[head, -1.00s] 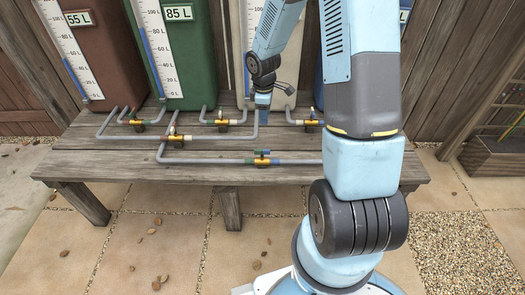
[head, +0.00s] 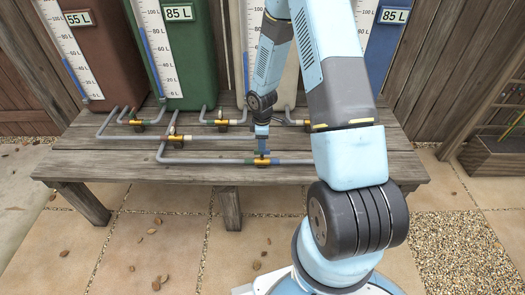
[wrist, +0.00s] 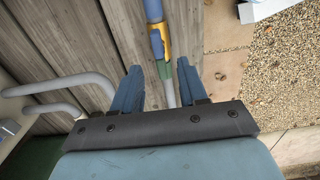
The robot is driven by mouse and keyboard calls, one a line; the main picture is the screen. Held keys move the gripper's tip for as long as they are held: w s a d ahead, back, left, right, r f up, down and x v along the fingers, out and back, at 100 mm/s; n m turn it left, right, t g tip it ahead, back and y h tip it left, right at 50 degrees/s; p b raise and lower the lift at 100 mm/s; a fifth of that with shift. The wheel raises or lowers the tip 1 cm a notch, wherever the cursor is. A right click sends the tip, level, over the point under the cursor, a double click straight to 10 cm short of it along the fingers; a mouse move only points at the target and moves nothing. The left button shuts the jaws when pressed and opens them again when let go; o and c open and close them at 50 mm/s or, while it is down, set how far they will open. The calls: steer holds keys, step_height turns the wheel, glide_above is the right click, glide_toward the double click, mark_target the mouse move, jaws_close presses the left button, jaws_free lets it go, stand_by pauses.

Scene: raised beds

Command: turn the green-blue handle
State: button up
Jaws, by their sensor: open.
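The green-blue valve is the yellow fitting (head: 262,161) on the front grey pipe, with a green band on one side and a blue band on the other. In the wrist view its small blue handle (wrist: 157,44) lies over the yellow body, roughly along the pipe. The green band (wrist: 167,69) is nearer my fingers. My gripper (head: 262,150) is above this valve, pointing down, and hides the handle in the head view. In the wrist view its two blue fingers (wrist: 158,83) are apart, either side of the pipe, with nothing held. Contact with the valve cannot be told.
The pipes lie on a wooden bench (head: 110,165). Other yellow valves stand close by, including one on the left (head: 175,137) and one behind (head: 222,124). A brown tank (head: 100,60), green tank (head: 192,60) and blue tank (head: 383,55) stand at the back.

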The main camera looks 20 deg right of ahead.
mark_target(262, 154)
steer(key=shift+f, duration=2.65)
jaws_close()
steer(key=shift+d, duration=0.2)
steer(key=shift+a, duration=0.15)
